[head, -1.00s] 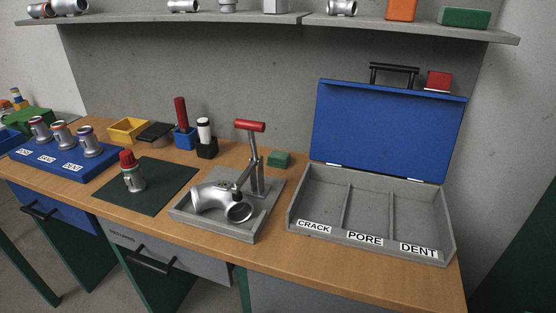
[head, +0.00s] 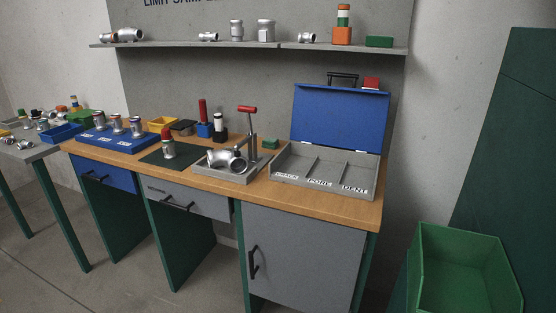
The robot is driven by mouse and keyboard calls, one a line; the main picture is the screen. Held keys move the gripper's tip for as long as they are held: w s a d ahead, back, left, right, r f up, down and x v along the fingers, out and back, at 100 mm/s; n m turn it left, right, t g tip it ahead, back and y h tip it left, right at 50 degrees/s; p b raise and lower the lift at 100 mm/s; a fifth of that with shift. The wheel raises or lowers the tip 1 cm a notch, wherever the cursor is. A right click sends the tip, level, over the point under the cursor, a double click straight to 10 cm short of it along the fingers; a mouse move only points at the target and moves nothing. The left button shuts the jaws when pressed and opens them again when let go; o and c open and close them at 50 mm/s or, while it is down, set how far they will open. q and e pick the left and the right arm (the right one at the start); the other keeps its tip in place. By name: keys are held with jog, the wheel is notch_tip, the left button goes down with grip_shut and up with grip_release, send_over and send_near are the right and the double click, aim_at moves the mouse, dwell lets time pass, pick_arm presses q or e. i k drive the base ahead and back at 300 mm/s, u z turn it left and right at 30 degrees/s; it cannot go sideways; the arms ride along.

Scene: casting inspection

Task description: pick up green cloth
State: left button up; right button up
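A small flat green piece (head: 270,143), which looks like the green cloth, lies on the wooden workbench (head: 330,208) in the head view. It sits just behind and to the right of the grey fixture (head: 226,174), left of the open blue case (head: 338,118). It is too small to tell whether it is folded. A dark green mat (head: 158,158) lies flat on the bench left of the fixture, with a red-capped metal part (head: 168,150) on it. Neither of my grippers is in view.
The fixture holds a silver pipe elbow (head: 222,159) beside a red-handled clamp (head: 247,109). A shelf (head: 270,46) with castings and a green box (head: 380,41) hangs above. A large green bin (head: 462,272) stands at the lower right. Open floor lies at the left front.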

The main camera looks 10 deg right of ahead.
aim_at(268, 142)
jog(key=u, duration=0.7)
jog(key=i, duration=0.65)
jog(key=u, duration=0.5)
jog(key=i, duration=0.95)
jog(key=z, duration=0.35)
